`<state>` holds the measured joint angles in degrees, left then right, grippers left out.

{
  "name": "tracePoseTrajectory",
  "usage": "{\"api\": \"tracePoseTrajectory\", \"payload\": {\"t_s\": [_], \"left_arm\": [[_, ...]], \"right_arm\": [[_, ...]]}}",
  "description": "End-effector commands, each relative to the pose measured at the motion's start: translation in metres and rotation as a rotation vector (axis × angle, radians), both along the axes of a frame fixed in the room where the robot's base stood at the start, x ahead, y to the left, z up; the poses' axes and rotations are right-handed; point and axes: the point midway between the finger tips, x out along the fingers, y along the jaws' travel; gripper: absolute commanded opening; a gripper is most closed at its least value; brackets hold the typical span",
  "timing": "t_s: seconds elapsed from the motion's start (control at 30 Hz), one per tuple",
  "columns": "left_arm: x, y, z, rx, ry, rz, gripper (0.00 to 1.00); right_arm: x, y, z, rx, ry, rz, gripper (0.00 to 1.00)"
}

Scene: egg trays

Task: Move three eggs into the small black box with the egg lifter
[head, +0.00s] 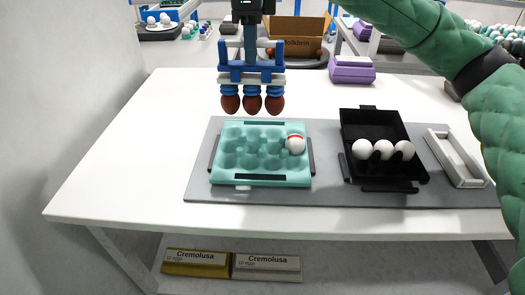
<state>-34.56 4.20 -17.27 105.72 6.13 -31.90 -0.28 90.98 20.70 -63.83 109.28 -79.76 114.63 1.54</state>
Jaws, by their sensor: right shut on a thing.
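My right gripper (247,14) is at the top of the head view, shut on the handle of the egg lifter (251,68). The lifter is blue and white, held upright, with three brown eggs (252,104) hanging in a row under its blue cups. They are in the air above and behind the teal egg tray (217,177). That tray holds one white egg with a red band (296,144) at its right side; its other hollows look empty. The small black box (358,123) stands open to the right, with three white eggs (383,149) in a row in it. My left gripper is out of view.
A grey mat (330,196) lies under the tray and box on the white table (110,170). A narrow white holder (455,158) is right of the box. A purple carton (351,70) stands at the table's back edge. The table's left side is clear.

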Motion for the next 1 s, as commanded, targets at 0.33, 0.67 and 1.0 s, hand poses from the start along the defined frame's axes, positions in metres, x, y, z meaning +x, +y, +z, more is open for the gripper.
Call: {"api": "tracePoseTrajectory", "payload": {"t_s": [0.33, 0.67, 1.0], "left_arm": [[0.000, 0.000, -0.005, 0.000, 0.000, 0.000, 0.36], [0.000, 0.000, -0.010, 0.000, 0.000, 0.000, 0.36], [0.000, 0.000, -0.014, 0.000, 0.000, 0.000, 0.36]], "right_arm": [[-0.004, -0.013, -0.001, 0.001, -0.001, -0.002, 0.00], [-0.013, -0.038, 0.000, 0.000, -0.002, 0.000, 0.00], [-0.022, -0.064, 0.000, 0.000, -0.002, 0.001, 0.00]]}}
